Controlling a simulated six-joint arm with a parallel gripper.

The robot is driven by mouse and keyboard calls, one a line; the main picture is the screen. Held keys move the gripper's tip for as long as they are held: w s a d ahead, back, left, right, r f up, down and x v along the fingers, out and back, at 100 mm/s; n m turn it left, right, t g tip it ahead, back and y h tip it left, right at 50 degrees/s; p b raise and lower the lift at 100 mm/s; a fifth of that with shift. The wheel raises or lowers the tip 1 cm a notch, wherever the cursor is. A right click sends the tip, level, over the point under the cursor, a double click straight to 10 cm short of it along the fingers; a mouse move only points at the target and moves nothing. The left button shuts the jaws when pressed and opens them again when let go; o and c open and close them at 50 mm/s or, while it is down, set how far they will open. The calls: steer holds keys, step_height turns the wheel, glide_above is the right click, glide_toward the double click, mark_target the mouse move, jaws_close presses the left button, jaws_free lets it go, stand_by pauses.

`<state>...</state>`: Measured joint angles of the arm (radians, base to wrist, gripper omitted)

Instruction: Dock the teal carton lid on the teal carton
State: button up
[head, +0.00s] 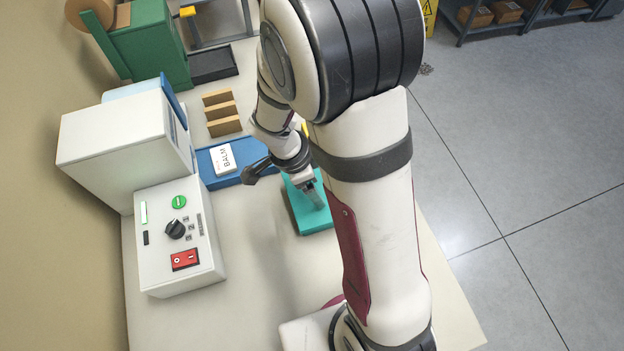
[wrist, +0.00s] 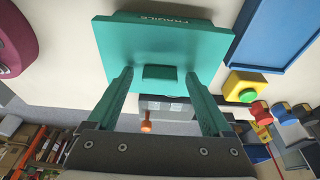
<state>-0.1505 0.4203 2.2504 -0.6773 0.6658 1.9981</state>
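A teal lid-like square with a raised block handle and the word FRAGILE (wrist: 165,40) fills the upper middle of the wrist view. In the head view the teal piece (head: 314,222) is on or just above the bench, partly behind my arm. My gripper (wrist: 160,73) is open. Its fingertips are on either side of the block handle, with a visible gap to it. In the head view my gripper (head: 313,196) is over the teal piece.
A blue tray (head: 243,150) with a white labelled box (head: 222,160) lies left of my gripper. Brown upright slats (head: 224,125) stand behind it. A control box (head: 178,240) stands at left. A yellow box with a green button (wrist: 240,80) is near the teal piece. The front bench is clear.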

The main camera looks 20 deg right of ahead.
mark_target(299, 198)
steer(key=v, duration=1.3)
steer(key=s+a+r+n+y, duration=0.1)
steer(key=s+n+y, duration=0.3)
steer(key=s+n, duration=0.8)
steer(key=s+r, duration=0.1)
steer(key=s, duration=0.4)
steer(key=shift+a+r+y, duration=0.15)
steer(key=shift+a+y, duration=0.1)
steer(key=shift+y, duration=0.15)
